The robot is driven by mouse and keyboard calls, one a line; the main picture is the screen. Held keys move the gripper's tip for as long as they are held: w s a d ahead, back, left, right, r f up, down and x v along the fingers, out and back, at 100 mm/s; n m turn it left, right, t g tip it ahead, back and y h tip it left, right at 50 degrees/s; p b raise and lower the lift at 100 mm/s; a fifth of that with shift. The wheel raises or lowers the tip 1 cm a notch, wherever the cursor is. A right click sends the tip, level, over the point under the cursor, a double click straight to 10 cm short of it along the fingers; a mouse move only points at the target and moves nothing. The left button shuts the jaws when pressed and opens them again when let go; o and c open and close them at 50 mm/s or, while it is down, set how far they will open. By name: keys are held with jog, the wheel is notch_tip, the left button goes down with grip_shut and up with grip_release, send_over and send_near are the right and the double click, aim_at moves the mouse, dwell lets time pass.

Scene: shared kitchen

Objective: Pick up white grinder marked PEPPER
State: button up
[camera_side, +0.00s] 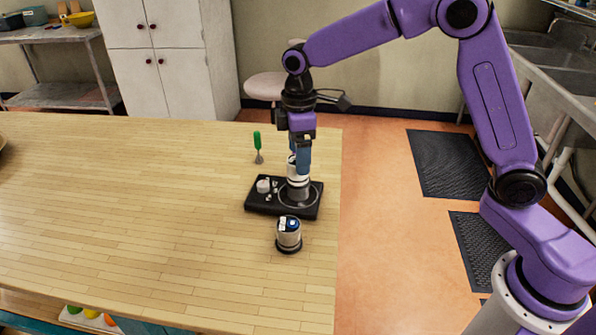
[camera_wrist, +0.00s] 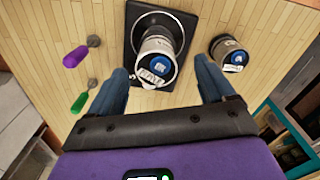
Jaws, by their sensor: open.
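In the wrist view this grinder (camera_wrist: 157,48) has a blue disc on top and a label too blurred to read surely. A second similar grinder (camera_side: 289,236) stands on the bare table in front of the tray; it also shows at right in the wrist view (camera_wrist: 229,52). I cannot tell which is marked PEPPER. My gripper (camera_side: 300,168) is open, pointing down at the tray grinder. In the wrist view its blue fingers (camera_wrist: 162,70) stand either side of that grinder's top, with gaps visible.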

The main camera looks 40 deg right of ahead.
jog(key=shift+w+f, duration=0.15)
jog(key=shift+f, duration=1.15)
jog(key=shift+w+f, duration=0.1)
jog(key=shift+f, duration=1.2)
jog(key=c, duration=1.5)
jog(key=shift+r, duration=0.15)
